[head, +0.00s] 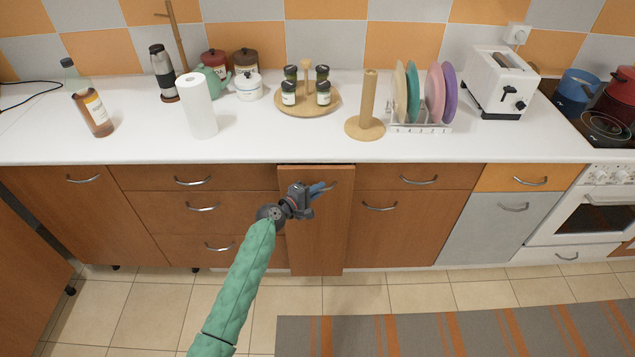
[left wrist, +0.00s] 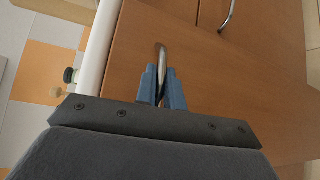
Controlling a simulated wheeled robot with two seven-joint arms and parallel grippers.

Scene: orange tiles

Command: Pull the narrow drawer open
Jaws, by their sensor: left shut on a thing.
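The narrow drawer (head: 322,235) is a tall wooden front in the middle of the cabinet row, under the counter. Its lower edge hangs a little lower in the picture than the neighbouring fronts, so it seems to stand slightly forward. Its metal handle (head: 331,184) is near the top and also shows in the left wrist view (left wrist: 161,53). My left gripper (head: 318,188) is at this handle. In the left wrist view its blue fingers (left wrist: 161,88) are shut on the handle, one on each side. My right gripper is in neither view.
The white counter (head: 250,149) above holds a paper roll (head: 198,106), a spice rack (head: 307,104), a plate rack (head: 418,128) and a toaster (head: 499,83). Other drawers with handles flank the narrow one. Tiled floor and a striped rug (head: 450,328) lie in front, clear.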

